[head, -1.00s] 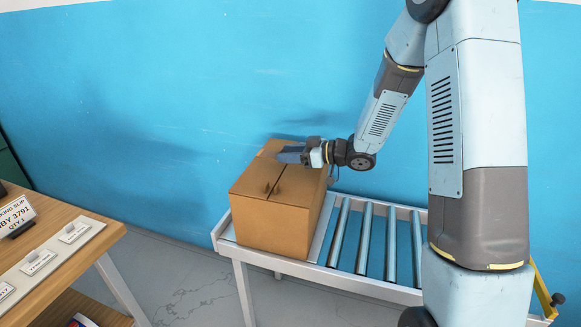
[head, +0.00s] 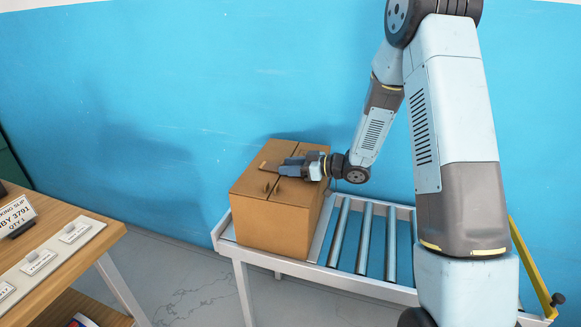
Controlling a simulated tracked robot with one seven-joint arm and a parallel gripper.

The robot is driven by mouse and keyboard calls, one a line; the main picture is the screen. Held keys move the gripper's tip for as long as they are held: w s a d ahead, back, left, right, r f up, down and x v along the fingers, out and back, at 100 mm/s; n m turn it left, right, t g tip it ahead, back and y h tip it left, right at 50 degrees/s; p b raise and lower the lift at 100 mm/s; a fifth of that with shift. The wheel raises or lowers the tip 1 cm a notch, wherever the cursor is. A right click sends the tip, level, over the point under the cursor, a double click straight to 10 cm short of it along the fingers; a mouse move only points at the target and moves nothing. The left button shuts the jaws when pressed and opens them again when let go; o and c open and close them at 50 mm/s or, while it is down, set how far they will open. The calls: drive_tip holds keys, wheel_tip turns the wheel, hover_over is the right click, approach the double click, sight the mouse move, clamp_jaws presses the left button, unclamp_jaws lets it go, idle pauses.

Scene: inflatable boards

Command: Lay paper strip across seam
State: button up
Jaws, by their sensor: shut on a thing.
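A closed brown cardboard box (head: 270,222) stands on the left end of the roller conveyor. Its top seam runs from the back edge to the front edge, with two small dark marks near the front. My gripper (head: 284,168) is over the middle of the box top, pointing left. It is shut on a narrow brown paper strip (head: 267,167), whose end sticks out left of the fingertips. The strip lies crosswise to the seam, at or just above the top; I cannot tell whether it touches. The fingers hide part of the seam and the rest of the strip.
The conveyor's bare rollers (head: 367,240) extend right of the box. A wooden table (head: 62,270) with a packing slip sign (head: 17,217) and label holders stands at the left. A blue wall (head: 140,110) is close behind the box.

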drive_tip(key=o, duration=1)
drive_tip(key=shift+f, duration=0.1)
